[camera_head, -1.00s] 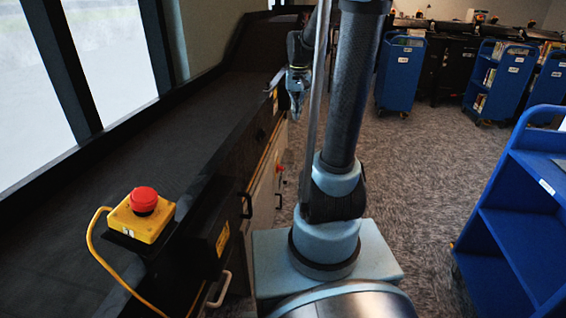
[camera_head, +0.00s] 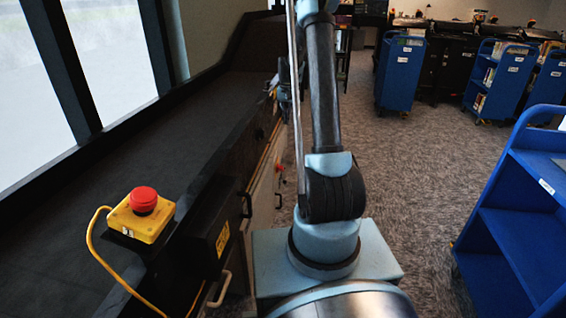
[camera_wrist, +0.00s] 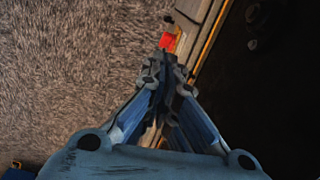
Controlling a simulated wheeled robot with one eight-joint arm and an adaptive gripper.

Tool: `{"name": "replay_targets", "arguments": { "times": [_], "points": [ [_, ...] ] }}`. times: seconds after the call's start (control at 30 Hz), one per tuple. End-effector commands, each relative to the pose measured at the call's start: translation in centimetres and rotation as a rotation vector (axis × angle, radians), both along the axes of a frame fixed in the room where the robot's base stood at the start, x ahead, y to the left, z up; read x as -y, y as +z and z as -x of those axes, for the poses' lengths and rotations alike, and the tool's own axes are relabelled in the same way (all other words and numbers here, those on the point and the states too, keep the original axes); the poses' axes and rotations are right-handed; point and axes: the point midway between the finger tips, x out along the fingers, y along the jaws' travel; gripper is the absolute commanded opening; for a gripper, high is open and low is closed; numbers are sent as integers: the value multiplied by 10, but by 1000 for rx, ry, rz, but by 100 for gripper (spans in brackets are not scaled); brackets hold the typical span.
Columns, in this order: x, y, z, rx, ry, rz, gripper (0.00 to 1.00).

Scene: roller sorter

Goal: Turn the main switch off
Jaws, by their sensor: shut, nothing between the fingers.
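A small red switch with yellow beside it (camera_wrist: 168,41) shows on the side of the machine in the wrist view, just beyond my fingertips. In the head view a small red spot (camera_head: 279,167) on the machine's side panel appears to be the same switch; its handle position is too small to tell. My gripper (camera_wrist: 166,72) is shut and empty, pointing toward the switch. Whether it touches the switch cannot be told. In the head view my gripper is a dark shape by the machine's edge, partly hidden by my arm.
A yellow box with a red emergency-stop button (camera_head: 143,201) sits on the machine's near end, with a yellow cable. The dark conveyor (camera_head: 190,125) runs along the left. A blue cart (camera_head: 515,220) stands at right, others (camera_head: 401,74) farther back. Carpet between is clear.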

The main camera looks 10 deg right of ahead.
Motion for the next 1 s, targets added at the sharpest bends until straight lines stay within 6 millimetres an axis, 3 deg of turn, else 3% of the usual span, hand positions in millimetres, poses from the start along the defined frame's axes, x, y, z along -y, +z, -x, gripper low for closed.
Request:
{"name": "replay_targets", "arguments": {
  "times": [0.2, 0.5, 1.0],
  "points": [
    [0, -54, -44, -19, -27, -2, 0],
    [1, -125, -84, -42, -59, -2, 0],
    [2, -174, -93, -51, -70, -2, 0]
  ]
}}
